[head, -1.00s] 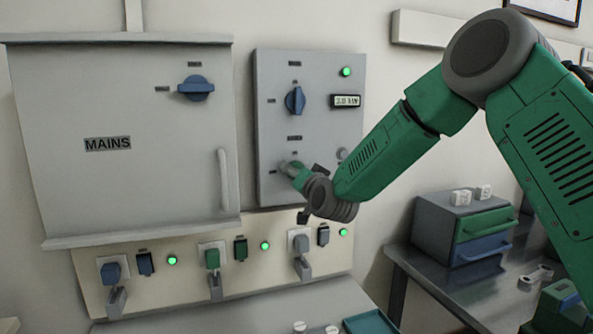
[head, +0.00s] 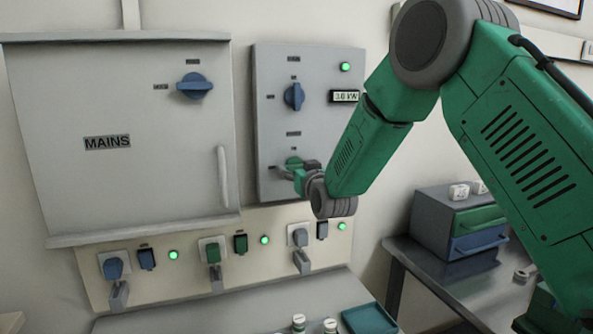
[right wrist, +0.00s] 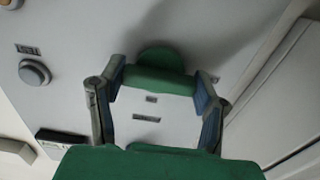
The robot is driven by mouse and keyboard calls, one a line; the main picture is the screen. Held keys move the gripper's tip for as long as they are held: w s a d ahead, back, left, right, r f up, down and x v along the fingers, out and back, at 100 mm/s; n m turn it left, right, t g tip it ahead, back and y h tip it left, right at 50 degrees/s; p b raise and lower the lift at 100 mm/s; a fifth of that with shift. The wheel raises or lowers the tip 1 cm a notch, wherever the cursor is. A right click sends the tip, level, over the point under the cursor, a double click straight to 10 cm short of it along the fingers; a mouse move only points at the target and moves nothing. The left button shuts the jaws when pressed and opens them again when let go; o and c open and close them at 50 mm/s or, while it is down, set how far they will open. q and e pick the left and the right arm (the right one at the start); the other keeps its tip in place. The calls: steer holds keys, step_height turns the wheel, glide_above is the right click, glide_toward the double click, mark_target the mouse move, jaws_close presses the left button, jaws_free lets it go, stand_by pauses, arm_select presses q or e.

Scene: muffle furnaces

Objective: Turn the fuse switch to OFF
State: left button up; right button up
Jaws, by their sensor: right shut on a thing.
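A green rotary switch (head: 293,162) sits low on the grey control panel (head: 268,130); its label is too small to read, so I cannot tell whether it is the fuse switch. My right gripper (head: 289,172) is at this switch. In the right wrist view the green handle (right wrist: 158,82) lies between the two fingertips of the gripper (right wrist: 160,86), which are closed on its ends. The handle's marked position cannot be read. My left gripper is not in view.
A blue switch (head: 294,96), a lit green lamp (head: 346,67) and a power display (head: 345,96) are on the panel. The MAINS cabinet (head: 60,180) with another blue switch (head: 195,86) is at left. Plugs and sockets line the strip (head: 130,270) below.

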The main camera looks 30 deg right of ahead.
steer(key=shift+r, duration=0.15)
steer(key=o, duration=1.2)
steer(key=shift+c, duration=0.2)
steer(key=v, duration=1.1)
steer(key=shift+s, duration=0.4)
steer(key=shift+f, duration=0.25)
